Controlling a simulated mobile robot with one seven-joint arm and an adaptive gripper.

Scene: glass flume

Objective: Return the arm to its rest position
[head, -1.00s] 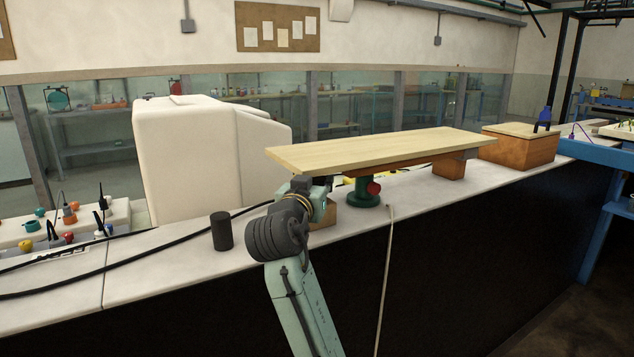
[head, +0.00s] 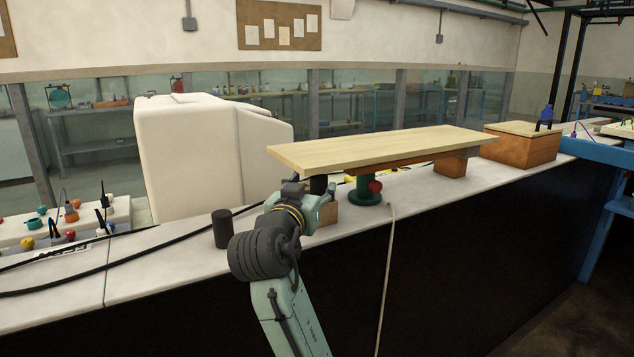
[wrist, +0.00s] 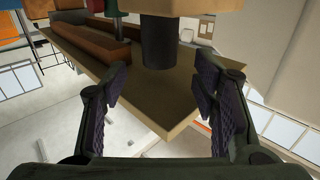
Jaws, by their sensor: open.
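My arm reaches up from the bottom of the head view, and its wrist (head: 285,218) is left of and in front of the plank's left end. My gripper (wrist: 160,82) is open and empty in the wrist view, with its two dark fingers apart. A dark cylinder (wrist: 158,45) shows beyond the fingertips, apart from them. In the head view the cylinder (head: 319,184) is under the left end of the pale plank (head: 390,147), above a small wooden block (head: 327,213). The fingers are hard to make out in the head view.
A second dark cylinder (head: 222,228) stands on the white ledge (head: 150,265) left of my wrist. A green jack with a red knob (head: 366,187) is under the plank. A white box (head: 205,155) stands behind. Black and pale cables run along the ledge and down its front.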

